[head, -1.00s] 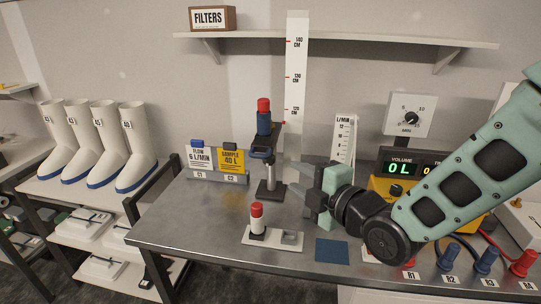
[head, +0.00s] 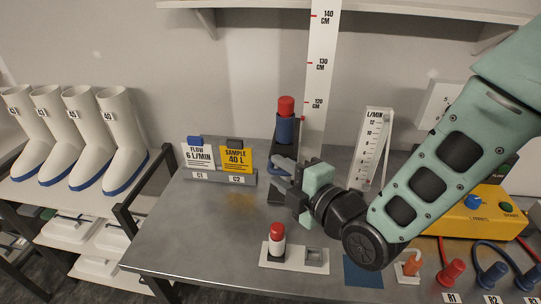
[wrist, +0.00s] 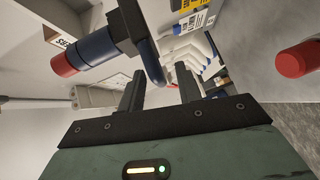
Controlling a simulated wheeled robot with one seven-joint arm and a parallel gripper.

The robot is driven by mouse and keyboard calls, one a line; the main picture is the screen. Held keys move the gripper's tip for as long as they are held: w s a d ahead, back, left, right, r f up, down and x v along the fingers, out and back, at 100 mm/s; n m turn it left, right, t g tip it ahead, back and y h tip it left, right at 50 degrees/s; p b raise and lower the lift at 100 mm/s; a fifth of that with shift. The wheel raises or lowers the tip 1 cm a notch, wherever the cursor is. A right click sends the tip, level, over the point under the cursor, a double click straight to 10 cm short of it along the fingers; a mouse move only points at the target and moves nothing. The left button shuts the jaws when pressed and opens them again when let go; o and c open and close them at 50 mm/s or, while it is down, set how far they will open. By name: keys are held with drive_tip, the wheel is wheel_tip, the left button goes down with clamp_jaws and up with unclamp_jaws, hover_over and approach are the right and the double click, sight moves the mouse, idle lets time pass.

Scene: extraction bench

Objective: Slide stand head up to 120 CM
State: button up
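The stand head carries a blue cylinder with a red cap (head: 286,118) in front of the tall white height scale (head: 318,80). The scale's 120 CM mark shows just right of the cap; the head's pointer is hidden. My gripper (head: 279,174) is at the stand's column, below the cylinder, and hides much of the stand. In the wrist view, its two dark fingers (wrist: 158,88) are apart with nothing clearly between them. The head's blue-grey lever (wrist: 151,62) is just beyond the fingertips; I cannot tell whether they touch.
A small holder with a red-capped vial (head: 277,240) stands below my gripper. Signs on a rack (head: 220,178) stand to the left, and an L/MIN gauge (head: 372,148) to the right. A shelf (head: 420,10) is above. The bench's front left is clear.

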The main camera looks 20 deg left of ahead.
drive_tip(key=shift+w+a, duration=0.2)
drive_tip(key=shift+a, duration=0.2)
drive_tip(key=shift+f, duration=0.1)
clamp_jaws()
drive_tip(key=shift+r, duration=2.05)
unclamp_jaws()
drive_tip(key=shift+d, duration=0.1)
